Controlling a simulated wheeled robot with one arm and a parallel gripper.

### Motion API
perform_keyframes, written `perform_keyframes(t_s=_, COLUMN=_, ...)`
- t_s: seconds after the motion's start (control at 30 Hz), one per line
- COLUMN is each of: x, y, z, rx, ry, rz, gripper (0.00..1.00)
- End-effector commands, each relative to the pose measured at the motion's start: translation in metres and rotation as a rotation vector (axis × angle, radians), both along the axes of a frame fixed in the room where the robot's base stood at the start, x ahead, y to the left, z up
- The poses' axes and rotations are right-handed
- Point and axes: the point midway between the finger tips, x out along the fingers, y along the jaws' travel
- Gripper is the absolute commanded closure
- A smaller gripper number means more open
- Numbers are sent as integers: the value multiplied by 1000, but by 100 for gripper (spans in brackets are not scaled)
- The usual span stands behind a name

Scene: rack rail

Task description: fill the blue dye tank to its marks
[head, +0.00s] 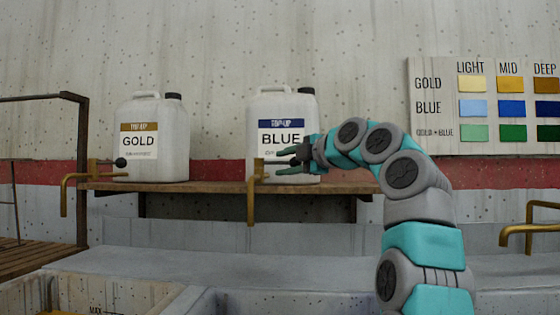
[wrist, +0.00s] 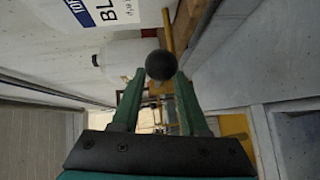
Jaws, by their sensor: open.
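The white BLUE jug (head: 265,110) stands on the wooden shelf, with its brass tap (head: 251,205) hanging over the shelf's front edge. My gripper (head: 284,161) is open in front of the jug's lower label, fingers pointing left toward the tap. In the wrist view, a black ball knob (wrist: 160,65) shows at my open fingertips (wrist: 160,80). I cannot tell whether they touch it. The knob is not clear in the head view, where my gripper covers that area. The blue dye tank and its marks cannot be made out.
The GOLD jug (head: 140,165) stands left on the shelf (head: 220,187), with its tap (head: 65,195) and black knob (head: 120,162). A vat (head: 135,301) marked MAX, with some yellow inside, is at lower left. A colour chart (head: 435,137) hangs at right. Another brass tap (head: 525,229) is far right.

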Motion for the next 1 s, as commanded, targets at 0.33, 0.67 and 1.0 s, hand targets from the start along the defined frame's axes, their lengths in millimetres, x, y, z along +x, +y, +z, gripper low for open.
perform_keyframes(t_s=0.33, x=15, y=13, z=-2, rx=1, ry=-3, rz=-1, gripper=56)
perform_keyframes(t_s=0.67, x=15, y=13, z=-2, rx=2, ry=-2, rz=-1, gripper=83)
perform_keyframes(t_s=1.0, x=15, y=14, z=-3, rx=0, ry=-1, rz=-1, gripper=100)
